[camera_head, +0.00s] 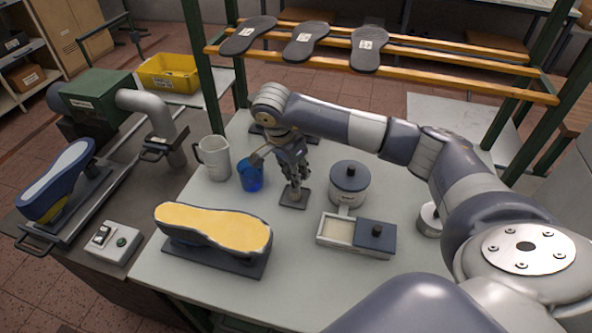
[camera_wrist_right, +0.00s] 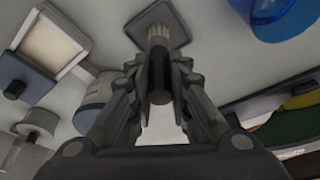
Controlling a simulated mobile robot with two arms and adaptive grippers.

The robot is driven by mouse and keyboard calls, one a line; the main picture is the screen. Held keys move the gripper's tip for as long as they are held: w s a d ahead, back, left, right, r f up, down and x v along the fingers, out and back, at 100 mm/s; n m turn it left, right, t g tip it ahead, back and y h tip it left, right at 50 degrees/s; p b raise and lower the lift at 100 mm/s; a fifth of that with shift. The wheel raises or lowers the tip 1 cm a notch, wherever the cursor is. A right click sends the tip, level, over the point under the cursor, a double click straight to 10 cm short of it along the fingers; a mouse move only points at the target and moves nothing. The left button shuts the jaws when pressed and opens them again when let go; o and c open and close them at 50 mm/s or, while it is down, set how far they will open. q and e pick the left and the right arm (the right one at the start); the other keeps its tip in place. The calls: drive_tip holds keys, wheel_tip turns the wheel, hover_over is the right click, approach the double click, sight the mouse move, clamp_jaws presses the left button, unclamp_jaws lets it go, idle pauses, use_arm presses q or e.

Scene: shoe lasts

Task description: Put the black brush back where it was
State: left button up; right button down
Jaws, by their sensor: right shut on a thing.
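The black brush (camera_wrist_right: 160,78) is upright between the fingers of my right gripper (camera_wrist_right: 160,88), its pale bristles pointing at a small dark square pad (camera_wrist_right: 178,22). In the head view my right gripper (camera_head: 295,172) points down over the same pad (camera_head: 293,201) on the light table. The gripper is shut on the brush. The bristle end is over the pad; I cannot tell whether it touches. In the head view the brush is mostly hidden by the fingers. My left gripper is not in view.
A blue cup (camera_head: 250,178) and a white jug (camera_head: 214,160) stand left of the pad. A lidded pot (camera_head: 349,184) and a tray with a dark lid (camera_head: 339,231) stand to its right. A yellow-soled shoe last (camera_head: 213,228) lies in front left. Free table lies at the front.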

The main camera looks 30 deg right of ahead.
drive_tip(key=c, duration=1.5)
unclamp_jaws()
drive_tip(key=shift+f, duration=0.1)
drive_tip(key=shift+r, duration=0.3)
drive_tip(key=b+v, duration=0.1)
drive_tip(key=v, duration=0.3)
drive_tip(key=shift+a+r+b, duration=0.15)
drive_tip(key=shift+r+b, duration=0.1)
drive_tip(key=shift+b, duration=0.05)
drive_tip(key=shift+v, duration=3.6)
